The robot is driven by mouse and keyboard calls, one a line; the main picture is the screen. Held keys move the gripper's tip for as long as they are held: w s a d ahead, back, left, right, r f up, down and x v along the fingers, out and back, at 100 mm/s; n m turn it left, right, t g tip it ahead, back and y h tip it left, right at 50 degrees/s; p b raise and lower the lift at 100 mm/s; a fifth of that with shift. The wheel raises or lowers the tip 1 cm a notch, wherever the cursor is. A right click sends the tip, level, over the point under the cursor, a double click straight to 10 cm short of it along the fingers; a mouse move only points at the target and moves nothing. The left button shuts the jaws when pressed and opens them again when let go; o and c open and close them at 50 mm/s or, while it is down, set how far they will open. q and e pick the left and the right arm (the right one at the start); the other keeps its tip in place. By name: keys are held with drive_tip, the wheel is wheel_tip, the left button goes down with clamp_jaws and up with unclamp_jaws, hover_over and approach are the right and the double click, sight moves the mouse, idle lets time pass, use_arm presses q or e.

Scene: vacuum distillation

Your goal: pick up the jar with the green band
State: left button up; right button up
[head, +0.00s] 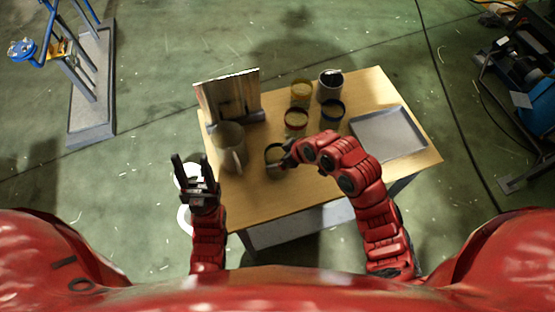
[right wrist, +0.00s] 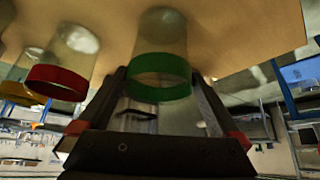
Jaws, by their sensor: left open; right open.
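The jar with the green band (right wrist: 160,66) is clear glass and stands between the spread fingers of my right gripper (right wrist: 160,85) in the right wrist view. I cannot tell whether either finger touches it. In the head view this jar (head: 273,155) stands near the table's middle, partly hidden by my right gripper (head: 285,158), which is open and reaches it from the right. My left gripper (head: 191,163) is open and empty, off the table's left edge.
The red-banded jar (head: 296,119), yellow-banded jar (head: 301,90), a dark-rimmed jar (head: 331,110) and a dark container (head: 330,86) stand behind. A pitcher (head: 230,145) and an upright board (head: 228,97) are left. A grey tray (head: 389,134) lies right on the wooden table (head: 290,194).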

drive_tip(key=shift+w+a+f, duration=0.2)
drive_tip(key=shift+w+f, duration=0.05)
drive_tip(key=shift+f, duration=0.25)
clamp_jaws()
